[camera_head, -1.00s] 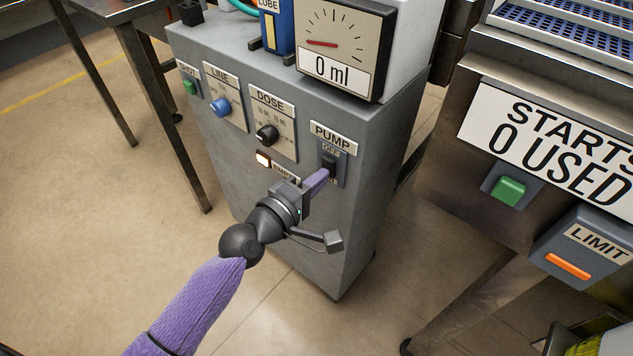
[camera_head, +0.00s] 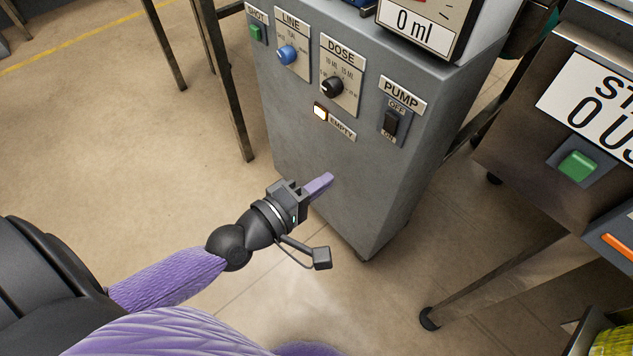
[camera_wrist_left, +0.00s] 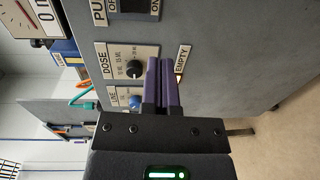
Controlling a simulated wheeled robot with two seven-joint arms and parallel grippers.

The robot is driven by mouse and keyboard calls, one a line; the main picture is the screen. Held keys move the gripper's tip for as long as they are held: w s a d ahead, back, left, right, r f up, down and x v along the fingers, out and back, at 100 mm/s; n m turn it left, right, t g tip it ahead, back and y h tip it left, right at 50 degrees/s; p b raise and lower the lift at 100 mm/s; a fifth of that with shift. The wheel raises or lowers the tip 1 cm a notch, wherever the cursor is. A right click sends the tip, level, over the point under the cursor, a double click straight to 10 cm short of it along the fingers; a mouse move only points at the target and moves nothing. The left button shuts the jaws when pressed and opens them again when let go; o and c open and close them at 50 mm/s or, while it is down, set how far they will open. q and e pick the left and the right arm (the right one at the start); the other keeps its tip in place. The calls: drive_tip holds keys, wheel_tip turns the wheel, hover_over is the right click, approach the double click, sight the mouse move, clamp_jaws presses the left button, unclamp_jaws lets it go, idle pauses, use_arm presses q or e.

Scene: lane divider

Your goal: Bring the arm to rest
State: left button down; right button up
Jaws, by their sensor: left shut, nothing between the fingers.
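My left gripper (camera_head: 320,184) is shut and empty, its purple fingers together. It is in front of the lower front of the grey pump cabinet (camera_head: 340,215), below the PUMP switch (camera_head: 390,123) and clear of it. In the left wrist view the shut fingers (camera_wrist_left: 166,82) point toward the cabinet face, with the DOSE knob (camera_wrist_left: 134,69) beside them. Whether the fingertips touch the panel cannot be told. My right gripper is not in view.
A gauge reads 0 ml (camera_head: 417,27). A machine with a green button (camera_head: 578,165) stands at right. Open floor (camera_head: 150,150) lies left.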

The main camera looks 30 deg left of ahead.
use_arm(q)
drive_tip(key=shift+s+a, duration=0.15)
drive_tip(key=shift+s, duration=0.15)
